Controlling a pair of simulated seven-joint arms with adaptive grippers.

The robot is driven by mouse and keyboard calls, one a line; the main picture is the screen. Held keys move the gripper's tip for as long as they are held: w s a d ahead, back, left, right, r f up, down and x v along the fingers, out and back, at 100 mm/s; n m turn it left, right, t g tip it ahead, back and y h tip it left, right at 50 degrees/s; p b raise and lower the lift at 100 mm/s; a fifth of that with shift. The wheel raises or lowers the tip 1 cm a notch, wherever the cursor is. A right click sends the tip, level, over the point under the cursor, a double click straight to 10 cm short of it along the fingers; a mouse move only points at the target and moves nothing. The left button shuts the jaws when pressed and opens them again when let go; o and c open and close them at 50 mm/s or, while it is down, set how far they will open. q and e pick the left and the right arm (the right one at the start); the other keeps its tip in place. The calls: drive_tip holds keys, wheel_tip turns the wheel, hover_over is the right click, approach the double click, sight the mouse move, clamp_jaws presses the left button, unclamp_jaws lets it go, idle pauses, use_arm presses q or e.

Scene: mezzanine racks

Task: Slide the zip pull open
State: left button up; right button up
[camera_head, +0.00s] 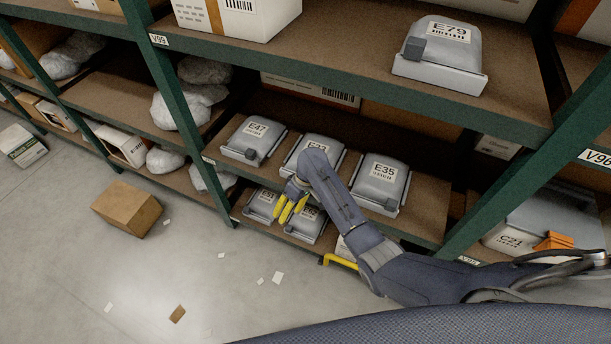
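No zip pull can be made out for certain in the head view. Grey cases with white labels stand on the middle shelf: E47 (254,140), one partly hidden behind my arm (322,146), and E35 (380,184). Each visible front carries a small dark block or edge too small to read. My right gripper (291,209), with yellow fingers, hangs in front of the lower shelf, near two more grey cases, the left one (262,205) and the right one (306,226). Its fingers lie close together, and their gap is unclear. My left gripper is not in view.
Case E79 (441,52) sits on the upper shelf (330,62). Green rack posts (178,95) stand either side of the bay. Case C21 (510,240) and an orange object (555,241) are at right. A cardboard box (127,207) and paper scraps lie on the floor, otherwise mostly clear.

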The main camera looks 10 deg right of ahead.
drive_tip(key=w+r+n, duration=0.2)
drive_tip(key=w+r, duration=0.1)
drive_tip(key=r, duration=0.5)
drive_tip(key=w+d+r+h, duration=0.1)
drive_tip(key=d+r, duration=0.1)
drive_tip(key=d, duration=0.1)
drive_tip(key=w+d+r+n+h, duration=0.1)
drive_tip(key=d+r+h, duration=0.1)
drive_tip(key=d+r, duration=0.1)
drive_tip(key=w+d+r+t+h, duration=0.1)
drive_tip(key=d+r, duration=0.1)
drive_tip(key=d, duration=0.3)
drive_tip(key=shift+w+d+r+h, duration=0.15)
drive_tip(key=shift+w+r+h, duration=0.05)
drive_tip(key=shift+w+h, duration=0.1)
drive_tip(key=shift+d+f, duration=0.2)
drive_tip(key=shift+f, duration=2.35)
drive_tip(key=shift+a+f, duration=0.1)
drive_tip(key=shift+f, duration=1.1)
drive_tip(key=shift+c, duration=0.5)
clamp_jaws()
